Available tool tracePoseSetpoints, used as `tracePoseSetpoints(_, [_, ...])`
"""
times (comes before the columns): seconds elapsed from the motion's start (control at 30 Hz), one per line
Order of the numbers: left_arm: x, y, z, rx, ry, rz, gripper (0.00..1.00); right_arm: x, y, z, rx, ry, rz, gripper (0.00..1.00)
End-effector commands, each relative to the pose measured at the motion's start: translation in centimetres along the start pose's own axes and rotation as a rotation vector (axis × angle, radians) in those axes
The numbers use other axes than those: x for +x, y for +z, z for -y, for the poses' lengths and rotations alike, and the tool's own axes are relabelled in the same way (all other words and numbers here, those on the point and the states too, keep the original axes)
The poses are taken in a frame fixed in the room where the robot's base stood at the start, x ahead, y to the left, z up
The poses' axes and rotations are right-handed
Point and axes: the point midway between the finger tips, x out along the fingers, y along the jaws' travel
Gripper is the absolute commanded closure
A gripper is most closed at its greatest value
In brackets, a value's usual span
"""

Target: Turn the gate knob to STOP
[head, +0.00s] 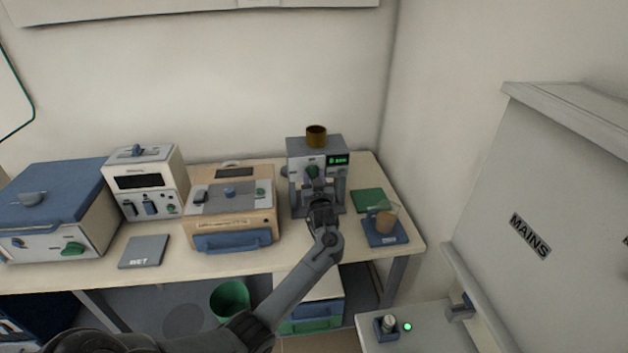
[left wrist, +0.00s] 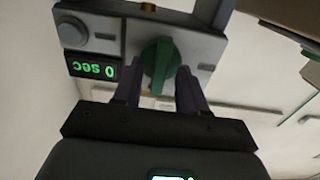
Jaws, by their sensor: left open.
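The gate knob, a green knob (head: 312,172), is on the front of a grey machine (head: 300,148) at the back right of the bench. The left wrist view shows the knob (left wrist: 161,62) close up and upside down, its grip bar standing about upright in the picture. My left gripper (head: 316,186) is open in front of the knob. Its two dark fingers (left wrist: 158,82) lie on either side of the knob's lower part, with gaps visible. I cannot read any STOP mark. My right gripper is not in view.
Beside the knob are a green display (left wrist: 92,69) reading 0 sec and a round grey button (left wrist: 72,32). A brown cup (head: 316,135) tops the machine. A beaker of brown stuff (head: 385,222) stands on a blue base to the right. A beige box (head: 262,222) stands left.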

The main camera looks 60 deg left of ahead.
Motion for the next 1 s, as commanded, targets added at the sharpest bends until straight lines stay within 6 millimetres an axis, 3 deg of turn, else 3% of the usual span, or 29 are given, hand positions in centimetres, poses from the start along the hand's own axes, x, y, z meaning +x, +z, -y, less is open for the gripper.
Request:
tracePoseSetpoints(0.1, [-0.02, 0.01, 0.00, 0.000, 0.000, 0.000, 0.58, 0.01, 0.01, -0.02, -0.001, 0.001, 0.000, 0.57])
tracePoseSetpoints(0.4, [-0.05, 0.03, 0.00, 0.000, 0.000, 0.000, 1.00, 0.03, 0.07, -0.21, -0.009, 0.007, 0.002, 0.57])
tracePoseSetpoints(0.73, [-0.08, 0.07, -0.04, -0.026, 0.000, 0.001, 1.00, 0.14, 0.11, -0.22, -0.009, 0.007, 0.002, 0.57])
tracePoseSetpoints(1.0, [-0.09, 0.22, -0.01, -0.161, -0.001, 0.003, 1.00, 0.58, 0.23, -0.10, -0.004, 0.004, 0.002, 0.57])
